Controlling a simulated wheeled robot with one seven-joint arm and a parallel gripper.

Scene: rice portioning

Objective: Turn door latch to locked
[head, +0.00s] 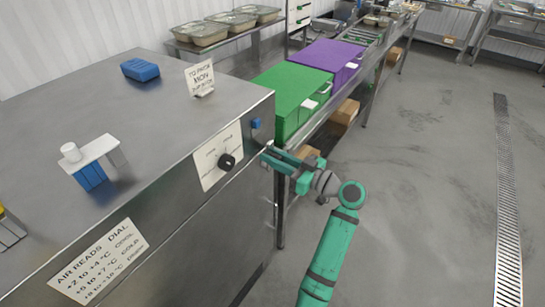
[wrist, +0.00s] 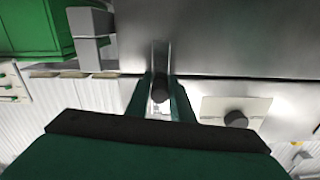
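My gripper (head: 275,157) is at the right front corner of the steel cabinet (head: 221,120), below the small blue piece on its face. In the wrist view my gripper (wrist: 161,78) has its two green fingers apart, on either side of a dark round knob (wrist: 160,93) at a narrow shiny metal strip. This appears to be the door latch. Whether the fingers touch the knob I cannot tell. In the head view the latch is hidden behind my gripper, and its turned position is not readable.
A dial (head: 226,161) on a white plate is left of my gripper; its knob (wrist: 236,119) also shows in the wrist view. A green box (head: 290,94) and a purple box (head: 329,58) stand on the bench behind. Open floor (head: 430,180) lies to the right.

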